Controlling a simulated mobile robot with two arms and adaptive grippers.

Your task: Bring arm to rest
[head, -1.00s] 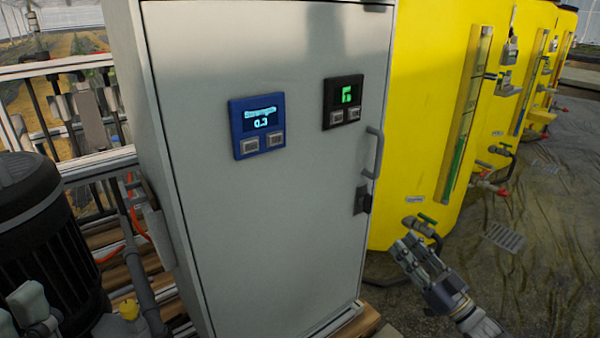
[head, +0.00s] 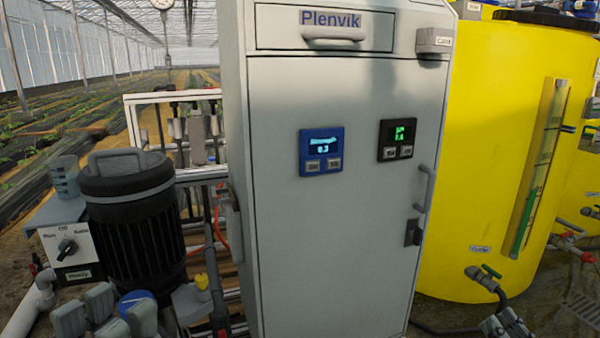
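My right gripper (head: 503,324) shows at the bottom edge, right of the grey cabinet (head: 340,230) and in front of the yellow tank (head: 480,180). Only its finger ends show; the rest is cut off by the frame. The fingers lie close together and I see nothing between them. It is below the tank's outlet valve with a green handle (head: 490,272); I cannot tell the gap in depth.
The cabinet carries a blue controller (head: 321,151), a black controller (head: 397,139) and a door handle (head: 428,188).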

